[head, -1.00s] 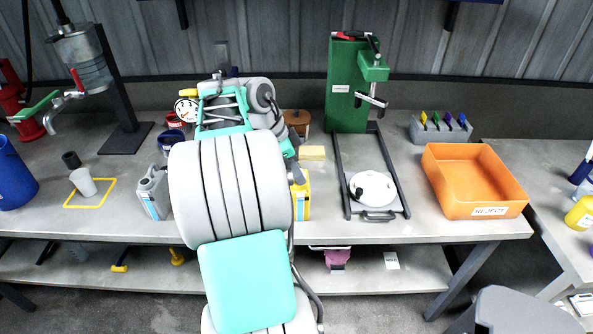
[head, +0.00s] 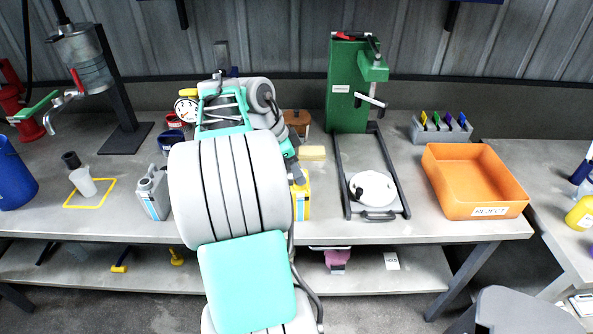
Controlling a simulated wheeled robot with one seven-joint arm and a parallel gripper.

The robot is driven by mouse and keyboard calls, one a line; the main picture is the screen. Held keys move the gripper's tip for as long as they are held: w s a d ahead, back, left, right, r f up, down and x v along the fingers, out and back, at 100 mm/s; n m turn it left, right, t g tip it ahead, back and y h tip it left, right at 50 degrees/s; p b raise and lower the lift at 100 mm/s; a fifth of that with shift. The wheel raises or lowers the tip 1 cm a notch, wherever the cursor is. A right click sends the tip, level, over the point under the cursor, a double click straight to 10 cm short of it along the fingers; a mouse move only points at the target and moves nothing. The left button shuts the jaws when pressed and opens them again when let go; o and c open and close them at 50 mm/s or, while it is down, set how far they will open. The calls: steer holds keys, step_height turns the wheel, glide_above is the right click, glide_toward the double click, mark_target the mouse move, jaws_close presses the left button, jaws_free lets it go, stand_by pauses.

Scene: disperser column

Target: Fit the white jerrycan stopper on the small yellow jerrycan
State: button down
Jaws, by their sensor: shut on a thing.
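The small yellow jerrycan (head: 303,200) stands upright on the bench, left of the green press, partly hidden behind my arm. A white and blue label shows on its front. My gripper (head: 298,177) points down at the top of this jerrycan, shut, with its fingers mostly hidden by my arm. The white jerrycan stopper cannot be made out; I take it to be the thing between the fingers. Whether it touches the jerrycan's neck, I cannot tell.
A grey jerrycan (head: 154,196) stands left of my arm. A yellow sponge-like block (head: 312,153) lies behind the yellow jerrycan. The green press (head: 346,90) and its tray frame (head: 398,188) stand to the right, then an orange bin (head: 452,199).

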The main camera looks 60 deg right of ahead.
steer(key=shift+f+b, duration=0.3)
steer(key=shift+f, duration=0.1)
steer(key=shift+r, duration=0.1)
steer(key=shift+r+p, duration=0.35)
steer(key=shift+p, duration=0.05)
steer(key=shift+f+b, duration=0.3)
steer(key=shift+b, duration=0.05)
stand_by(1.4)
steer(key=shift+r+p, duration=0.3)
steer(key=shift+r, duration=0.1)
steer(key=shift+d, duration=0.1)
stand_by(0.4)
steer(key=shift+f+b, duration=0.55)
stand_by(0.8)
steer(key=shift+r, duration=0.2)
